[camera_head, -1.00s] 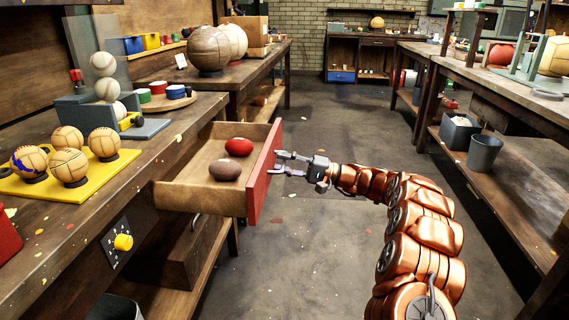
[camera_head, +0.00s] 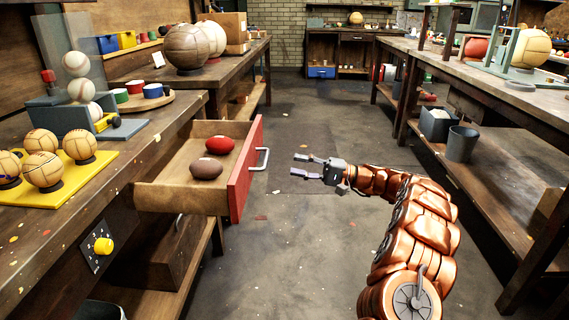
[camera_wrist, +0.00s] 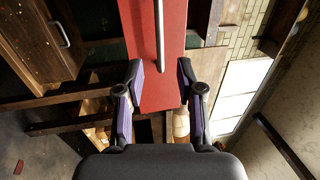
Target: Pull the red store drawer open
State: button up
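The red store drawer (camera_head: 245,170) stands pulled out from the left bench, its wooden box open at the top. Inside lie a red ball (camera_head: 220,145) and a brown ball (camera_head: 206,168). Its metal handle (camera_head: 261,158) is on the red front and faces my gripper (camera_head: 308,166). My gripper is open and empty, to the right of the handle with a clear gap between them. In the wrist view the red front (camera_wrist: 163,80) and the handle (camera_wrist: 159,35) show beyond the spread fingers (camera_wrist: 157,100).
The left bench carries a yellow tray (camera_head: 75,182) with several balls, and a yellow knob (camera_head: 103,245) sits on its front. Bins (camera_head: 461,144) stand on the right bench's lower shelf.

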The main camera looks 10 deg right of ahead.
jog(key=shift+v, duration=1)
